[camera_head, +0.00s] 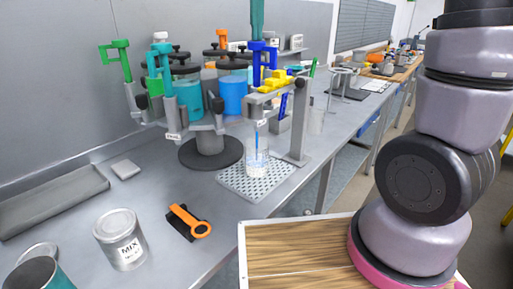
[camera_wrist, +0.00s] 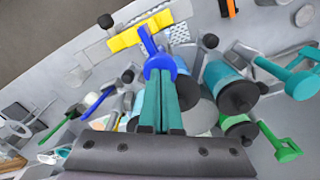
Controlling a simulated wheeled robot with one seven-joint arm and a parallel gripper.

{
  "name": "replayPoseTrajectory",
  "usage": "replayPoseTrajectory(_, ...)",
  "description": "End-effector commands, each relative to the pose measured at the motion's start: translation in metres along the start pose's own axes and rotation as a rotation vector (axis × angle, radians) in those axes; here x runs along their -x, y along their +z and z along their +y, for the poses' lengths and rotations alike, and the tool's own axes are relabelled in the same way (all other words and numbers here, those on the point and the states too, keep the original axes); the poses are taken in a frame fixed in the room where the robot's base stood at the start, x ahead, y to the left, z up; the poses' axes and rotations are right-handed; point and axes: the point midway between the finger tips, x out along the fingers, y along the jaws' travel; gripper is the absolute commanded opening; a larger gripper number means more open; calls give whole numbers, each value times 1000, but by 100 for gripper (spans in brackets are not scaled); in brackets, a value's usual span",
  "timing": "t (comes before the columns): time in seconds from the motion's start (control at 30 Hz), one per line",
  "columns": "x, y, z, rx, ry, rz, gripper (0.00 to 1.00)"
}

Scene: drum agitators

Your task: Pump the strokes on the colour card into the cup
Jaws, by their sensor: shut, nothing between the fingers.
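My gripper (camera_head: 257,32) is shut and empty, with its teal fingers pointing down at the blue pump handle (camera_head: 264,60). In the wrist view the closed fingertips (camera_wrist: 161,76) overlap the round blue pump top (camera_wrist: 158,66); they look to be on it or just above it. The blue pump stands at the yellow-topped bracket (camera_head: 274,82). A thin blue stream or tube (camera_head: 256,131) runs down below the bracket into the clear cup (camera_head: 256,164). The cup stands on a perforated drip plate (camera_head: 274,186). I cannot make out the colour card.
Other drums with teal (camera_head: 165,85) and green (camera_head: 115,48) pump handles crowd the turntable (camera_head: 232,152) on the left. A MIX can (camera_head: 121,240), an orange-handled tool (camera_head: 189,221) and a grey tray (camera_head: 55,198) lie in front. The grey post (camera_head: 299,125) stands right of the cup.

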Motion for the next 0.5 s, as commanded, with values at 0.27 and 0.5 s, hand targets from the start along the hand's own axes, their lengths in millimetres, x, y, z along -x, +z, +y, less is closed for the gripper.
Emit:
replayPoseTrajectory(0.27, -13, 0, 0, 1, 0, -3, 0)
replayPoseTrajectory(0.5, -23, 0, 0, 1, 1, -4, 0)
